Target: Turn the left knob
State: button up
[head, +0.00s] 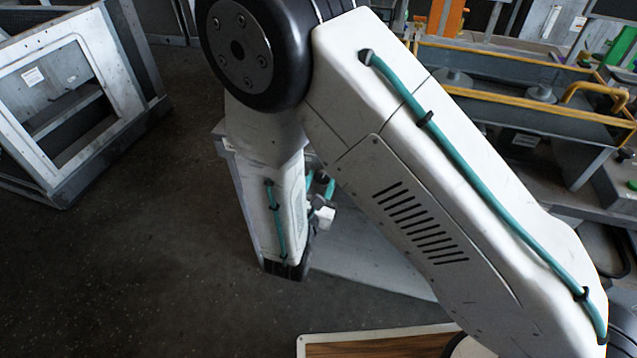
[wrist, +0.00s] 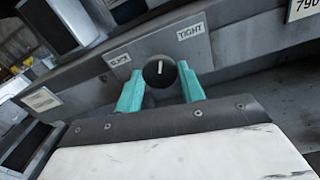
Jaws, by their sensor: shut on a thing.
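In the wrist view a round black knob (wrist: 160,70) with a white pointer line sits on a grey panel (wrist: 230,33). The pointer stands close to upright in the picture. A label at its upper right reads "TIGHT" (wrist: 191,33), and a label at its upper left (wrist: 119,60) is too blurred to read surely. My gripper (wrist: 161,80) has its two teal fingers on either side of the knob and is shut on it. In the head view my own arm hides the knob and the gripper's fingers.
In the wrist view a numbered plate (wrist: 302,8) is at the top right, and another label (wrist: 41,99) is at the left. In the head view a grey metal frame (head: 60,85) stands at the left and yellow-railed equipment (head: 520,85) at the right. Dark floor (head: 150,260) lies open at lower left.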

jog(key=n, duration=0.4)
jog(key=o, duration=1)
jog(key=shift+c, duration=0.2)
jog(key=v, duration=0.7)
jog(key=shift+s+a, duration=0.15)
jog(key=shift+s, duration=0.2)
